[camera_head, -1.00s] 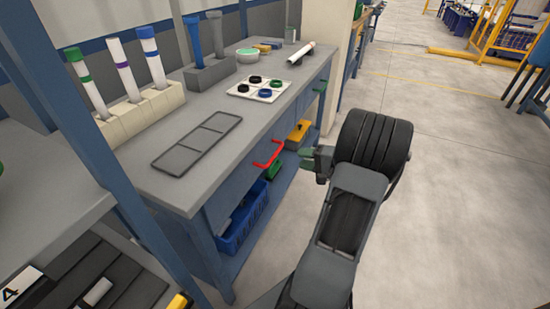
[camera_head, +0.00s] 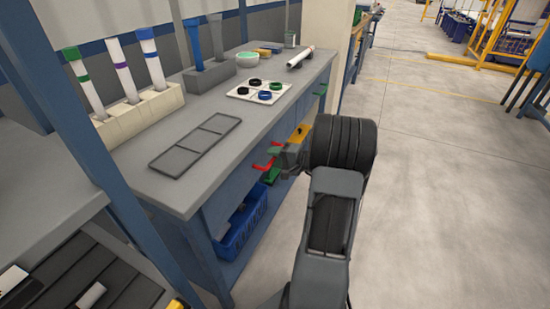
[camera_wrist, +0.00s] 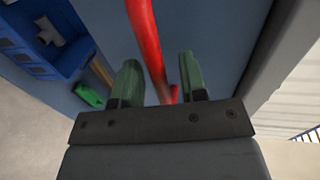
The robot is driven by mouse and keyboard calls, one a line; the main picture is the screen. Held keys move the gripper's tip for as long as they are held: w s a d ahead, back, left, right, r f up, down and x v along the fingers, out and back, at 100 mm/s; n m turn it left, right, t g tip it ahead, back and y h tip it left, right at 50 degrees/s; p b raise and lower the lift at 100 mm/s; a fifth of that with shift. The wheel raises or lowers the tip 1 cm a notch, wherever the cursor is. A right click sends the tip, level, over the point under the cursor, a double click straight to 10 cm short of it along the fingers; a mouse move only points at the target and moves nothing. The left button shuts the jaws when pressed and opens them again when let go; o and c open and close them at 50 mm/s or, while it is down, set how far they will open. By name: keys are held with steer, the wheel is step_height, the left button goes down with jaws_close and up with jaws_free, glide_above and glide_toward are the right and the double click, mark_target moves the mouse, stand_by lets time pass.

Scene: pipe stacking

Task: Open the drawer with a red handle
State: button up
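The red handle (camera_head: 264,165) is on the front of the blue-grey workbench drawer (camera_head: 236,187). In the wrist view the red handle (camera_wrist: 147,45) runs down from the top edge toward the space between my fingers. My gripper (camera_head: 274,160) is at the handle and partly hides it in the head view. In the wrist view my gripper (camera_wrist: 160,82) has its two green fingers apart, with the lower end of the handle between them. A gap shows between the handle and the left finger. The drawer looks shut.
A blue crate (camera_head: 240,228) and a green item (camera_head: 274,173) are below the benchtop. A green handle (camera_head: 320,90) is farther along the bench. The benchtop (camera_head: 215,108) holds a grey tray, pipe holders and a white plate with rings. The floor to the right is clear.

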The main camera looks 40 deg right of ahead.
jaws_close()
stand_by(0.5)
